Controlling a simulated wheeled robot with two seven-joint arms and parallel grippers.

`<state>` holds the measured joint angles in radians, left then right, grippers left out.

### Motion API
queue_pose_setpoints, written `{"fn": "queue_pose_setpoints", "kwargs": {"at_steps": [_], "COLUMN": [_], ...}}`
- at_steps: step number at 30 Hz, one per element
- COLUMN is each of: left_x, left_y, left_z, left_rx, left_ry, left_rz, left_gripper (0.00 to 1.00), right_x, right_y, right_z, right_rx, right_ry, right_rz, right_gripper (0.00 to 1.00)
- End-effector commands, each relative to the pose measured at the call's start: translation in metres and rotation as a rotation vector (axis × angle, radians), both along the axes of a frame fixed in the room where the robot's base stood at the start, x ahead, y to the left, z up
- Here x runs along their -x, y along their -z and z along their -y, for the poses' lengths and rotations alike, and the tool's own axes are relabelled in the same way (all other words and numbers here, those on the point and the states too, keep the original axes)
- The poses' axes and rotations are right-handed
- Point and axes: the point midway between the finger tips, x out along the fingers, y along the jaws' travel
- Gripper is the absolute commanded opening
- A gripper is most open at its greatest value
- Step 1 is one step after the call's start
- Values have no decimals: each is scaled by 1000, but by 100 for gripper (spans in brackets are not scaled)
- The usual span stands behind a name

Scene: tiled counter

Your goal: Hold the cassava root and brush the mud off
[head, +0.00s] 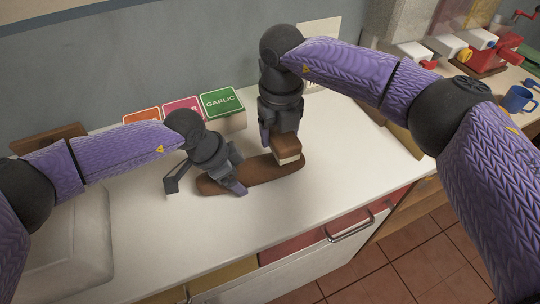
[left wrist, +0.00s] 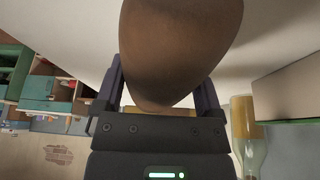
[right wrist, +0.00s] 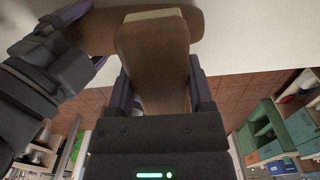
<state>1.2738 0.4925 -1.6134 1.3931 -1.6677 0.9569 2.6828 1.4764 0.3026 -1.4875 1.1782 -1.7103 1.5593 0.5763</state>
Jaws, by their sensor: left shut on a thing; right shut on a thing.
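The cassava root (head: 262,176) is a long brown shape lying along the white counter in the head view. My left gripper (head: 206,186) is shut on its left end, with a finger on either side. The root fills the top of the left wrist view (left wrist: 180,50). My right gripper (head: 281,140) points down and is shut on the brush (head: 287,143), a brown block with cream bristles. The brush is at the root's right part; I cannot tell whether the bristles touch it. The right wrist view shows the brush (right wrist: 153,60) with the root (right wrist: 95,32) behind it.
Orange, pink and green labelled boxes (head: 221,103) stand against the wall behind the grippers. A pale basin (head: 75,255) is at the left. A drawer with a metal handle (head: 350,227) is at the counter front. A blue mug (head: 517,99) stands far right.

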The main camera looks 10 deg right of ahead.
Motion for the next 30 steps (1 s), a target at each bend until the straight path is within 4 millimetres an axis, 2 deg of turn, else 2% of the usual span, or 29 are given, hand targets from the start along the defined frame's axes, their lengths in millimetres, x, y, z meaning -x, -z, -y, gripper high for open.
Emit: {"fn": "queue_pose_setpoints", "kwargs": {"at_steps": [13,28,29,30], "left_x": [0,0,0,0], "left_y": [-1,-1,-1,0], "left_z": [0,0,0,0], "left_rx": [1,1,1,1], "left_ry": [0,0,0,0], "left_rz": [1,1,1,1], "left_gripper": [0,0,94,100], "right_x": [-7,-8,-8,-8], "right_y": [-53,-56,-56,-56], "right_z": [28,30,30,30], "right_rx": [-1,0,0,0], "right_ry": [1,0,0,0], "right_rz": [3,1,1,1], "right_gripper": [20,20,20,20]}}
